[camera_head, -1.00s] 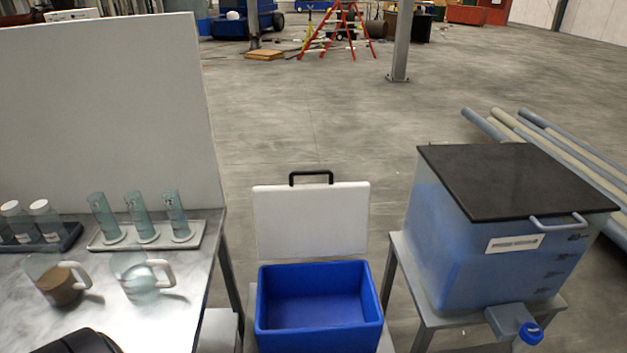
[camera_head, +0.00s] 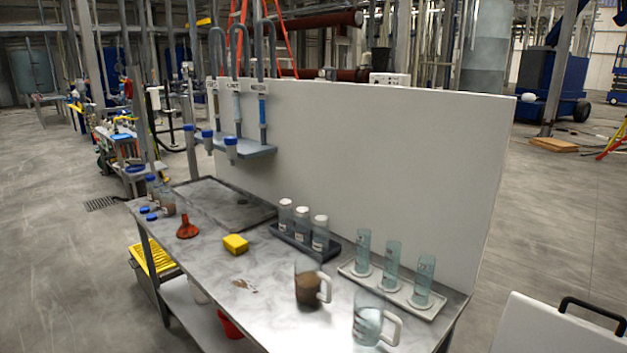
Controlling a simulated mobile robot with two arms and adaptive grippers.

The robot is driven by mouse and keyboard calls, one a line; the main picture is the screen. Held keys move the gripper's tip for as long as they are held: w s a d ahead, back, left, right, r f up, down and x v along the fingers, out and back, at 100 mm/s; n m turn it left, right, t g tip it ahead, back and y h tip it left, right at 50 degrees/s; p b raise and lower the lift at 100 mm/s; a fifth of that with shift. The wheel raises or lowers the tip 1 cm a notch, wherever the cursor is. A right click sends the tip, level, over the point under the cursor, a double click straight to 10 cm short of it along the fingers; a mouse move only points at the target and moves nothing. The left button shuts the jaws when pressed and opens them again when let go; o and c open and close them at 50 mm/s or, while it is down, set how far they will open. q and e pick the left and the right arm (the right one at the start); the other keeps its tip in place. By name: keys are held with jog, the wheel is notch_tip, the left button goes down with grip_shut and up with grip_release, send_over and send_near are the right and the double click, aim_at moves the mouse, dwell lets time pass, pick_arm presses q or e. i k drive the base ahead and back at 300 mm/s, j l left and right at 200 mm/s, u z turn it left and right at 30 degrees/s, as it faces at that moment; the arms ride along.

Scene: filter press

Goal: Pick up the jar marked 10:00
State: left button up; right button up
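Three clear jars with white lids stand in a dark tray (camera_head: 290,243) on the bench: a left jar (camera_head: 285,217), a middle jar (camera_head: 301,226) and a right jar (camera_head: 320,236). They carry small pale labels, too small to read, so I cannot tell whether one is marked 10:00. Blue-capped bottles (camera_head: 167,203) stand at the bench's left end, one of them holding brown matter; no marking is readable there. Neither of my grippers is in view.
On the bench (camera_head: 215,275) are a red funnel (camera_head: 187,226), a yellow block (camera_head: 236,244), a brown-filled jug (camera_head: 309,289), a clear jug (camera_head: 368,322) and a rack of cylinders (camera_head: 398,291). A white panel (camera_head: 400,150) stands behind. A lidded container (camera_head: 550,325) is at lower right.

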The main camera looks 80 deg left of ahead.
aim_at(150, 185)
jog(key=u, duration=3.65)
jog(key=z, duration=0.25)
jog(key=i+j+z, duration=0.8)
jog(key=k+l, duration=0.1)
